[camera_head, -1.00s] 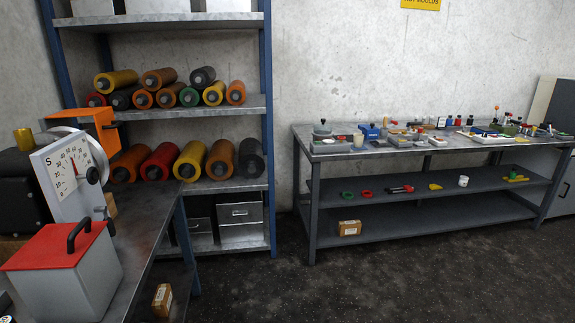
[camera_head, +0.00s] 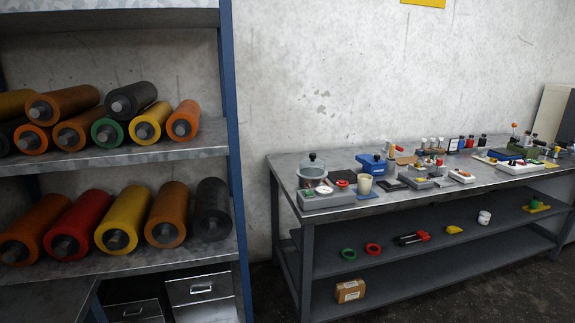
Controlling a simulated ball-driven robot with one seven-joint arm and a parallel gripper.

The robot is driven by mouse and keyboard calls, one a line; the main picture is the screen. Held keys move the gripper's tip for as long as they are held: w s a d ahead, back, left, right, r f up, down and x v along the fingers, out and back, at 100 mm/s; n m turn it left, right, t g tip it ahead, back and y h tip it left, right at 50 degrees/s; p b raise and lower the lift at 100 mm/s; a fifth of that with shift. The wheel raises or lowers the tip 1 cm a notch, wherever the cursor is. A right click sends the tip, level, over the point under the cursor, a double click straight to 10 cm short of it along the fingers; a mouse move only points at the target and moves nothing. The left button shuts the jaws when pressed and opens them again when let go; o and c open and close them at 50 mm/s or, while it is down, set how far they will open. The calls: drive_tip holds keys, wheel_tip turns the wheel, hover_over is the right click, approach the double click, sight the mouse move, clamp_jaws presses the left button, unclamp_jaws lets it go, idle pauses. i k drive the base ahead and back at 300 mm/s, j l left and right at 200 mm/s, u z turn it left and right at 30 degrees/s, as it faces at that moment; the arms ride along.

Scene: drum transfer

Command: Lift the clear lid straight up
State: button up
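A round clear or pale grey lid (camera_head: 312,170) with a dark knob on top sits at the left end of the workbench (camera_head: 400,200). It appears to rest on or just behind a small grey scale-like device (camera_head: 326,197). At this distance I cannot tell exactly what lies under the lid. My gripper is not in view.
A shelf rack (camera_head: 237,150) with several coloured rollers stands at the left. Close right of the lid are a cream cup (camera_head: 364,184) and a blue device (camera_head: 372,163). More small items cover the bench top. Dark floor (camera_head: 265,296) shows between rack and bench.

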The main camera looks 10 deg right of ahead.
sight(311, 168)
drive_tip(key=i, duration=0.9)
drive_tip(key=i+l+u, duration=0.1)
drive_tip(key=i, duration=0.8)
